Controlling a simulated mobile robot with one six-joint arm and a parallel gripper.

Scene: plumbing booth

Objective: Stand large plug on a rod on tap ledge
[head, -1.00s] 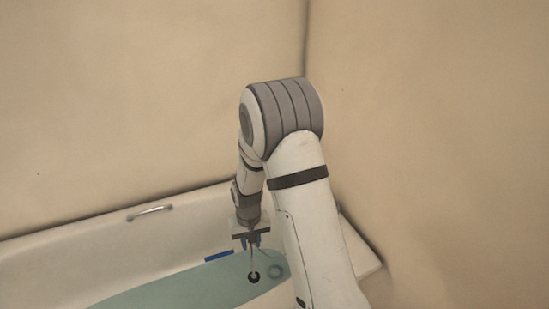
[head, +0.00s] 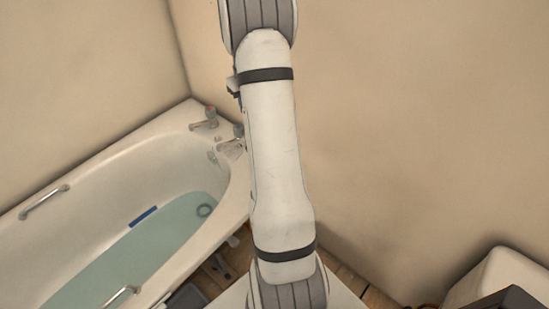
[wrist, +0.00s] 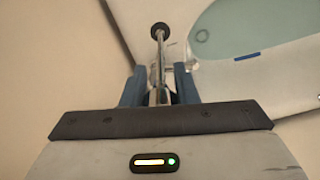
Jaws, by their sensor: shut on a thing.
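My gripper (wrist: 158,78) is shut on the thin metal rod of the plug (wrist: 159,31) in the wrist view. The rod passes between the two blue fingers and points away from the camera, with the dark round plug at its far end. In the wrist view the plug shows against the pale bath rim, near the water. I cannot tell its height above the rim. In the head view the tap ledge (head: 186,118) is the white end of the bath at the corner. My arm hides most of the gripper and the plug there.
Two chrome taps, one farther back (head: 205,119) and one nearer (head: 233,142), stand on the ledge. The bath holds greenish water (head: 120,265) with a blue bar (head: 143,216) and a ring (head: 204,210). Walls close in behind and to the right. Grab handles (head: 44,200) line the bath.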

